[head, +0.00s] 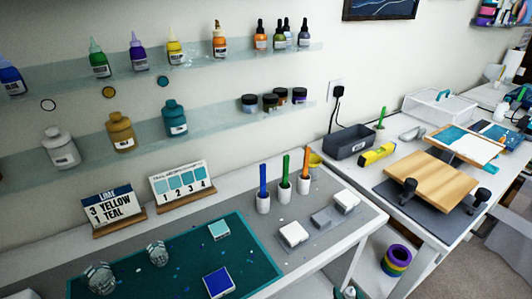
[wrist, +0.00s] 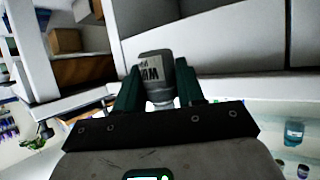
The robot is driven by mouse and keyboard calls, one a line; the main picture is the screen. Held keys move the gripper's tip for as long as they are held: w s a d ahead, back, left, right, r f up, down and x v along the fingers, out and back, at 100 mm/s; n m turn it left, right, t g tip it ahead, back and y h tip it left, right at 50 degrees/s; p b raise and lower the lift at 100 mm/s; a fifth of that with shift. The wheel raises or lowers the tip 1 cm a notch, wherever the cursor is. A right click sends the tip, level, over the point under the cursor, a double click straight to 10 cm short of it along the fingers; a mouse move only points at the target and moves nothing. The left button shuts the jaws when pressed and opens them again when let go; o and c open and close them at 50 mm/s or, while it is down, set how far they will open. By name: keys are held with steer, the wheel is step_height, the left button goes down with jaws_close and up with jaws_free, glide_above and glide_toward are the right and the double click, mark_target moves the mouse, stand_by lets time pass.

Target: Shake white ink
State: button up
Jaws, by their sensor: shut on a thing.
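The bottle has a label with dark lettering, partly legible as "WH". Its narrower end points toward the gripper's palm, and the fingers press on its two sides. No surface touches the bottle in this view. In the head view my gripper cannot be made out clearly. A white bottle (head: 62,150) stands on the lower glass shelf there, left of an ochre bottle (head: 121,132) and a teal bottle (head: 174,118).
Dropper and nozzle bottles line the upper shelf (head: 150,75). The bench holds a teal mat (head: 150,277), glass cups (head: 98,277), colour-handled tools (head: 284,172) and two sign cards (head: 112,206). A second bench at right carries a wooden board (head: 435,180).

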mark_target(352, 288)
step_height(352, 288, up, 7)
steer(key=shift+w+f, duration=0.1)
steer(key=shift+f, duration=3.7)
jaws_close()
steer(key=shift+r, duration=3.5)
step_height(352, 288, down, 7)
steer(key=shift+r, duration=0.3)
step_height(352, 288, up, 7)
step_height(352, 288, down, 7)
steer(key=shift+r, duration=0.1)
steer(key=shift+f, duration=0.4)
steer(key=shift+r, duration=0.15)
